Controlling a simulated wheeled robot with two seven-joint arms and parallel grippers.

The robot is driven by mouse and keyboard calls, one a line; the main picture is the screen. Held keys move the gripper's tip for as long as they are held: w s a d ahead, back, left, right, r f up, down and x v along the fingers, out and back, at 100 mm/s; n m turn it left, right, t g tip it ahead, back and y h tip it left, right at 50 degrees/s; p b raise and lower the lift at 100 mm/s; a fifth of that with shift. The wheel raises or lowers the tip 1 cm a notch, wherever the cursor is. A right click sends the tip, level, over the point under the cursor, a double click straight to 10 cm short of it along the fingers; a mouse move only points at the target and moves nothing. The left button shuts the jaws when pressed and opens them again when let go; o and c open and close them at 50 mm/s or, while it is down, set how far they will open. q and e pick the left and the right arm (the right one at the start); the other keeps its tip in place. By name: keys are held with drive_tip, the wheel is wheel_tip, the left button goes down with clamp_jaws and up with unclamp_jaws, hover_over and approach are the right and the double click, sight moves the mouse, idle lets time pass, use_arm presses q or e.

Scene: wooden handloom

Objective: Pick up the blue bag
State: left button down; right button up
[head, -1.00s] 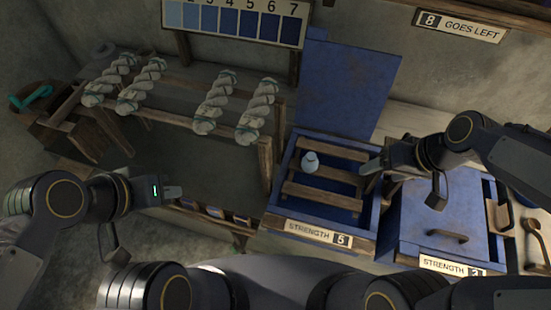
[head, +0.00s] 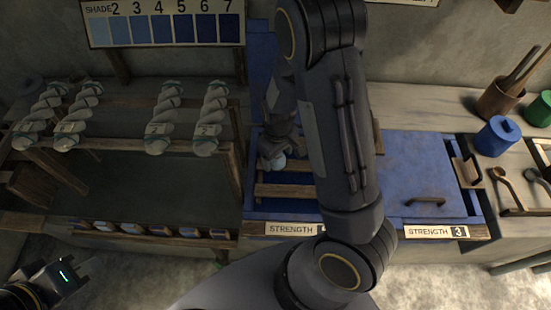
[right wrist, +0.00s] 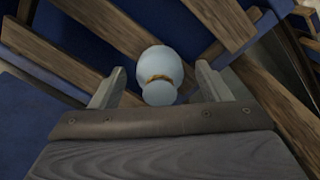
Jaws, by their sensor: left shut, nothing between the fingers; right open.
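A small pale blue bag (head: 272,163) with a tied neck sits on the wooden slats of the open blue vat (head: 250,205) labelled STRENGTH. In the right wrist view the bag (right wrist: 160,70) stands between the fingers, with its tan tie visible. My right gripper (head: 279,152) is open at the bag, one finger on each side; small gaps show between the fingers and the bag. My right forearm hides much of the vat and part of its label. My left gripper (head: 82,268) is shut and empty at the lower left, away from the bag.
A closed blue vat (head: 425,165) with a handle, labelled 3, stands to the right. Further right are a blue pot (head: 498,136), a green pot (head: 540,108) and wooden spoons (head: 510,185). Twisted skeins (head: 163,118) hang on a rack at left. A shade chart (head: 163,28) hangs behind.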

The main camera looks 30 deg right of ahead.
wheel_tip(320, 180, down, 2)
drive_tip(key=shift+f, duration=0.1)
